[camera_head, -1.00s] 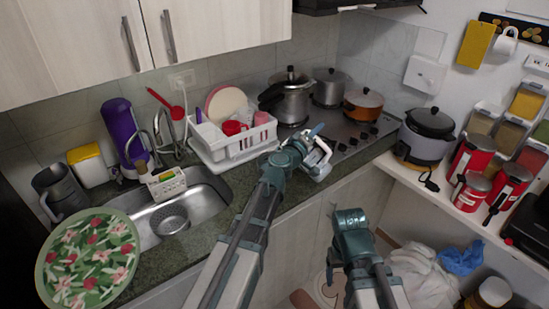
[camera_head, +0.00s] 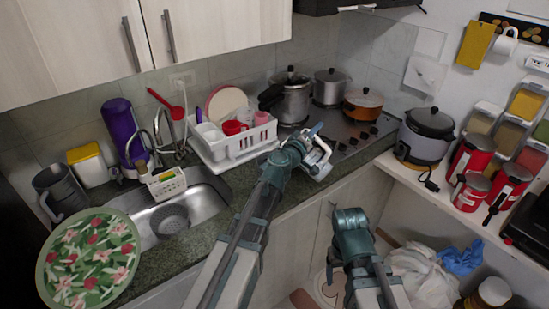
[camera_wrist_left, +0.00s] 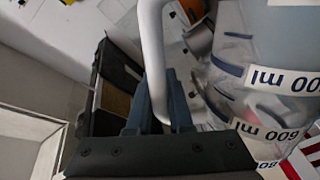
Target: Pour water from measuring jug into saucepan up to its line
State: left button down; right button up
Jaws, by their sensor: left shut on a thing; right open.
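My left gripper (camera_head: 312,152) is over the counter's front edge by the stove, shut on the white handle of the measuring jug (camera_head: 322,165). In the left wrist view the jug (camera_wrist_left: 275,75) is clear, with ml labels, and its handle (camera_wrist_left: 153,50) passes between the fingers (camera_wrist_left: 152,100). The jug looks tilted in that view; its water level cannot be made out. An orange-brown saucepan (camera_head: 363,105) and a steel pot (camera_head: 331,87) stand on the stove beyond the jug, apart from it. No fill line shows. My right gripper (camera_head: 351,217) is low, open, in front of the cabinets.
A pressure cooker (camera_head: 290,98) stands at the stove's left. A white dish rack (camera_head: 232,147) is left of my left gripper, then the sink (camera_head: 205,200). A rice cooker (camera_head: 425,137) and red tins (camera_head: 472,190) stand on the right shelf.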

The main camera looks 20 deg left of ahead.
aim_at(324, 144)
pick_arm(q)
jog(key=shift+w+a+r+n+p, duration=0.1)
jog(key=shift+a+r+n+p, duration=0.2)
jog(key=shift+r+n+p, duration=0.1)
dwell(3.1)
jog(key=d+f+m+b, duration=0.2)
jog(key=f+b, duration=0.1)
jog(key=s+d+f+m+b, duration=0.1)
jog(key=f+m+b, duration=0.1)
jog(key=shift+d+f, duration=0.1)
jog(key=shift+d, duration=0.15)
jog(key=shift+r, duration=0.3)
jog(key=shift+s+d+f+m+b, duration=0.1)
jog(key=shift+d+f+m+b, duration=0.1)
jog(key=shift+f+m+b, duration=0.15)
jog(key=s+d+f+m+b, duration=0.2)
jog(key=d+f+m+b, duration=0.3)
jog(key=d+m, duration=0.2)
jog(key=shift+f+m, duration=0.3)
jog(key=shift+m, duration=0.25)
